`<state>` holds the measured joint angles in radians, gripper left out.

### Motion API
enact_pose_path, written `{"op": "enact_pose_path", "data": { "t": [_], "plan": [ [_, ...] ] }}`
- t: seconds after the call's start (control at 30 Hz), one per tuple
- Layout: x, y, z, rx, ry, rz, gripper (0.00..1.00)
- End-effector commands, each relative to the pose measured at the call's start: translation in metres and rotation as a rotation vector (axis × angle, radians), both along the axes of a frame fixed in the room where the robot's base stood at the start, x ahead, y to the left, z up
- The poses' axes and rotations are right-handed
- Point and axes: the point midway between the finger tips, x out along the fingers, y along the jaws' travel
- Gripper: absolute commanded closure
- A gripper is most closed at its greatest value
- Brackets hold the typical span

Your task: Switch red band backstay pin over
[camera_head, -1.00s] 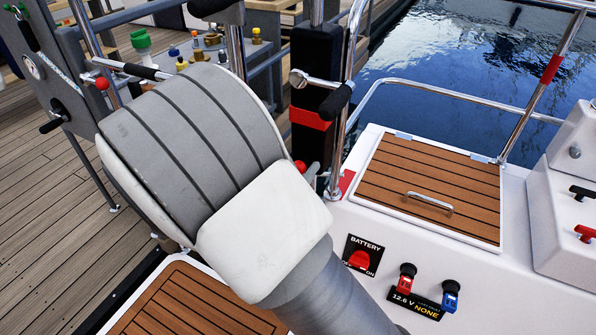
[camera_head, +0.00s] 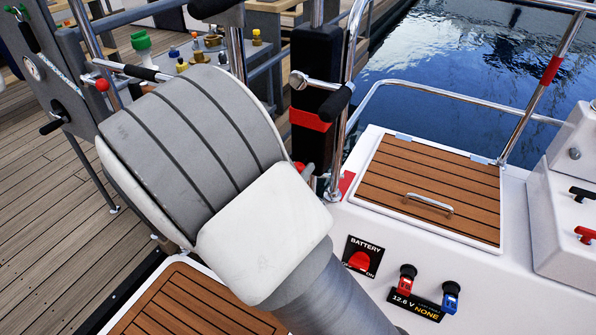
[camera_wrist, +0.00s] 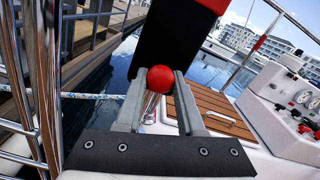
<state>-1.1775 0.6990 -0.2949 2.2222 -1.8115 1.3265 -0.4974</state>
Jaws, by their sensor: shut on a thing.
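My gripper (camera_wrist: 157,84) is shut on a red ball knob (camera_wrist: 160,79), which sits between its two grey fingers. A shiny metal stem (camera_wrist: 151,105) shows below the knob. In the head view my own arm hides most of the gripper, and only a bit of the red knob (camera_head: 299,166) shows at the arm's edge. A black post (camera_head: 315,75) with a red band (camera_head: 310,119) stands just behind it; it also shows dark with red at its top in the wrist view (camera_wrist: 165,45). I cannot tell how far the pin is seated.
Chrome rails (camera_head: 352,60) rise close to the gripper. A crank handle with a black grip (camera_head: 336,100) is above it. A teak hatch (camera_head: 430,190), battery switch (camera_head: 360,260) and another red-banded tube (camera_head: 551,69) lie to the right. Water is beyond.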

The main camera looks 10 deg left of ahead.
Motion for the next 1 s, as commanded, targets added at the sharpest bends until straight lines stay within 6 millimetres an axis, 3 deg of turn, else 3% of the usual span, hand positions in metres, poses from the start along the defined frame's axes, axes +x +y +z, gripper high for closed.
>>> {"op": "enact_pose_path", "data": {
  "t": [0.77,1.0],
  "plan": [
    [0.000,0.000,0.000,-0.001,0.001,0.000,1.00],
    [-0.017,0.006,0.002,-0.003,0.003,0.000,1.00]
  ]
}}
